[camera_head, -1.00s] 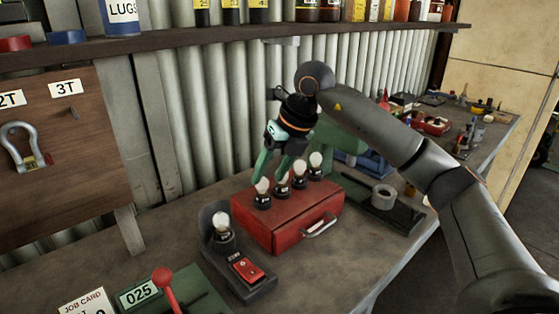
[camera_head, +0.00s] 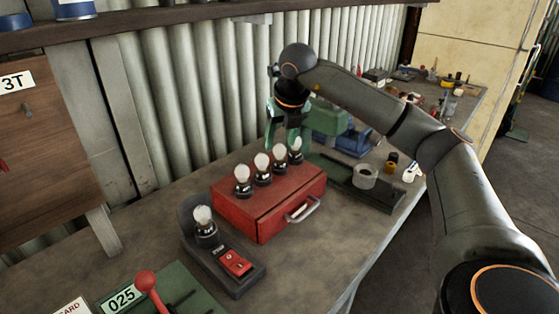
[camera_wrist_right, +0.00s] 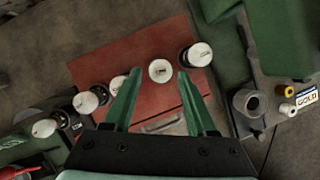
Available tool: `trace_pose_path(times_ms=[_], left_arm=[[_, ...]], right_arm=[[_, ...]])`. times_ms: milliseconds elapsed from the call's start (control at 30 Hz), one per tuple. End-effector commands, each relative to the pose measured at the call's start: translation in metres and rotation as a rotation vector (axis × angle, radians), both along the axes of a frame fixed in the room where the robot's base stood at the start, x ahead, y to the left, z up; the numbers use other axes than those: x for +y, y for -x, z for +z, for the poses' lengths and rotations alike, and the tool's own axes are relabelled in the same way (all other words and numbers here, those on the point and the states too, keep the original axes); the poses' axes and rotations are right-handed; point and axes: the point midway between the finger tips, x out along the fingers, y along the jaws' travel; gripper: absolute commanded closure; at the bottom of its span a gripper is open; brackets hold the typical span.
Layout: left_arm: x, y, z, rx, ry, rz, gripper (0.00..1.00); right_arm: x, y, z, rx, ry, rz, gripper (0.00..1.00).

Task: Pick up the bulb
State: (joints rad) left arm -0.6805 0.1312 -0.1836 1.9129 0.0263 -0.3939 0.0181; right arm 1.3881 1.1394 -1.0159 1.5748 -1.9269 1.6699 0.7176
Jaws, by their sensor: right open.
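Several bulbs with white globes and black bases stand upright in a row on a red case (camera_head: 262,220). Another bulb (camera_head: 203,214) stands in the dark switch unit at the case's left. My right gripper (camera_wrist_right: 160,73) is open. In the wrist view its green fingers lie either side of the bulb second from the right (camera_wrist_right: 160,70), with gaps on both sides. The rightmost bulb (camera_wrist_right: 195,55) is just outside the right finger. In the head view, the right gripper (camera_head: 287,138) is at the far side of the row, its fingertips partly hidden by bulbs. My left gripper is not in view.
A grey roll (camera_head: 364,177) lies on a dark tray to the right of the case. A green machine (camera_head: 328,118) stands behind. The switch unit (camera_head: 225,262) has a red rocker. A shelf (camera_head: 150,32) runs above the bench. Bare bench lies in front of the case.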

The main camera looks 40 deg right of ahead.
Motion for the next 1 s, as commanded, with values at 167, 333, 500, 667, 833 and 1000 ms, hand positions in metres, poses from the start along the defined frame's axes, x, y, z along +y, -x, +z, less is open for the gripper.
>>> trace_pose_path(times_ms=[167,333,500,667,833,1000], left_arm=[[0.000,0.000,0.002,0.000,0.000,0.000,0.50],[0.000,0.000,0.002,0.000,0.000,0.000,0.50],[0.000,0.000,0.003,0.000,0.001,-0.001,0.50],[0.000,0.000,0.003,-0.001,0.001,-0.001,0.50],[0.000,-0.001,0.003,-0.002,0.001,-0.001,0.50],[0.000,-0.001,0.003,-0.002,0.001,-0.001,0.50]], right_arm=[[-0.004,-0.007,-0.025,0.002,0.000,0.000,0.43],[-0.006,-0.010,-0.033,0.000,0.000,0.000,0.43],[-0.006,-0.010,-0.033,0.000,0.000,0.000,0.43],[-0.005,-0.010,-0.033,0.000,-0.001,0.001,0.61],[-0.005,-0.010,-0.032,0.000,-0.001,0.001,0.80],[-0.005,-0.010,-0.032,0.000,-0.001,0.001,0.99]])
